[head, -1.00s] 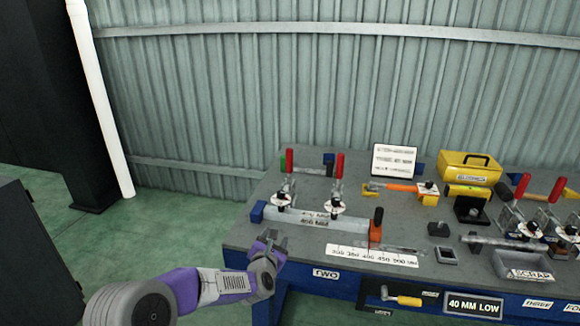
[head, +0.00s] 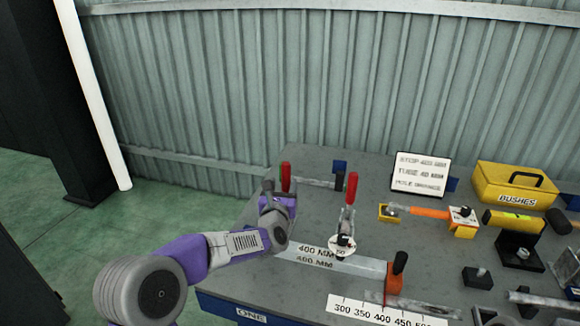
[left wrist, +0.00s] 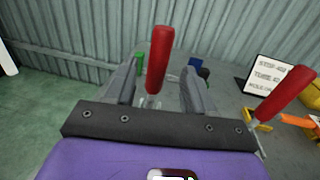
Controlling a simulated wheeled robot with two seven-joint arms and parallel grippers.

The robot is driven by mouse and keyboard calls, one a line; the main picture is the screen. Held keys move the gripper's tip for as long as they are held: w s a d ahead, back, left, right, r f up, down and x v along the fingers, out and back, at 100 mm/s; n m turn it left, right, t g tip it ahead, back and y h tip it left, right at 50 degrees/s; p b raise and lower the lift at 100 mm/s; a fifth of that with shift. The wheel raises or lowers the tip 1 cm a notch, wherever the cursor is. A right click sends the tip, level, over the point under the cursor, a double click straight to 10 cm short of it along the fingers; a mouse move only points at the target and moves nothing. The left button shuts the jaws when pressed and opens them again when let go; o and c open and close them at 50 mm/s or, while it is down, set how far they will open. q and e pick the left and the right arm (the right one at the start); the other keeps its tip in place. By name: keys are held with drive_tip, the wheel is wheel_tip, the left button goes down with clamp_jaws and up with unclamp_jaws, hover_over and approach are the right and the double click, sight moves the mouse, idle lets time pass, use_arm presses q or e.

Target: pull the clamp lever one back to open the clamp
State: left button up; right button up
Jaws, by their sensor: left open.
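Clamp lever one is the left of two upright red handles; its red grip (head: 285,176) shows just above my left gripper in the head view. In the left wrist view the red lever (left wrist: 159,60) stands between my two open fingers, with a gap on both sides. My left gripper (head: 277,190) is open around the lever and hides the clamp body below it. A second red clamp lever (head: 351,186) stands upright to the right, over its clamp (head: 343,242); it also shows in the left wrist view (left wrist: 287,94). My right gripper is not in view.
A scale strip (head: 375,312) lies in front. A sign (head: 420,174) and yellow bushes box (head: 514,184) stand at back right.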

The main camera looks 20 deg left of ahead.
sight(285, 176)
use_arm(q)
drive_tip(key=shift+w+a, duration=0.2)
drive_tip(key=shift+w, duration=1.5)
drive_tip(key=shift+w+a, duration=0.2)
drive_tip(key=shift+w, duration=1.45)
drive_tip(key=shift+c, duration=0.2)
clamp_jaws()
